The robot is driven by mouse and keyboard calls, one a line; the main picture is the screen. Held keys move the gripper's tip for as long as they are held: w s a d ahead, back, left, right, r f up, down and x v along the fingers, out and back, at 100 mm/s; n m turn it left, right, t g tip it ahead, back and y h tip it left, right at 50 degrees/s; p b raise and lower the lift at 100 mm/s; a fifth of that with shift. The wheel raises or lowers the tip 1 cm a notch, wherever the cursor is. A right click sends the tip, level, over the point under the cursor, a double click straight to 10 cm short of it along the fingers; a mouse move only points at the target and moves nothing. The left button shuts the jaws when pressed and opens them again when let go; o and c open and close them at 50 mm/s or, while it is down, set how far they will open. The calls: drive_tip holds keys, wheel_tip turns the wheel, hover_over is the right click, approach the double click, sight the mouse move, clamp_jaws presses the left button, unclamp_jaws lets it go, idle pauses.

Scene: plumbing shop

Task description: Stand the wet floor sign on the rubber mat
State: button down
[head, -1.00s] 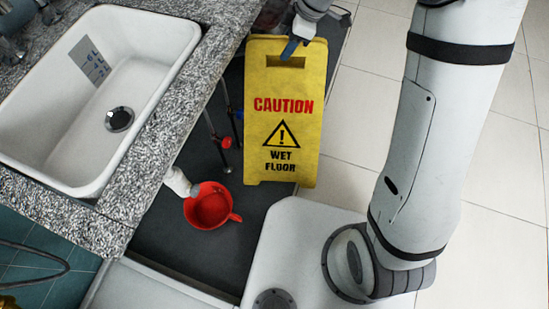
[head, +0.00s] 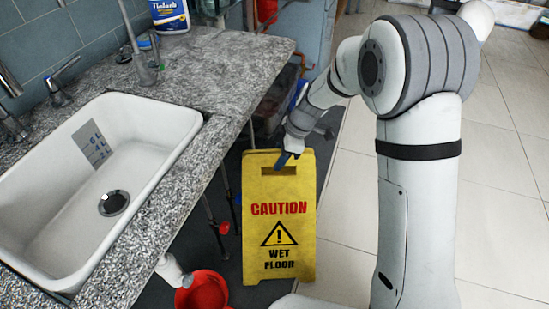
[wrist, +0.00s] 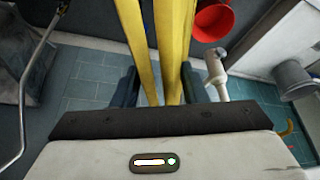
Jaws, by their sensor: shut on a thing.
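The yellow wet floor sign (head: 280,222) is upright beside the counter in the head view, its printed face toward the camera. My gripper (head: 286,160) is shut on its top edge by the handle slot. In the wrist view, the sign's two yellow panels (wrist: 172,50) run between my gripper's fingers (wrist: 158,88), with a narrow gap between them. The dark rubber mat (head: 327,150) shows beside the sign and under the counter. I cannot tell whether the sign's feet touch it.
A red bucket (head: 203,291) stands close to the sign's lower left, under a white drain pipe (head: 172,271). The granite counter (head: 225,75) with a white sink (head: 150,150) borders the left. Pale floor tiles (head: 350,210) lie open on the right.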

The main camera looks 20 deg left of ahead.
drive_tip(key=shift+f, duration=0.15)
drive_tip(key=c, duration=0.9)
unclamp_jaws()
drive_tip(key=shift+o, duration=0.2)
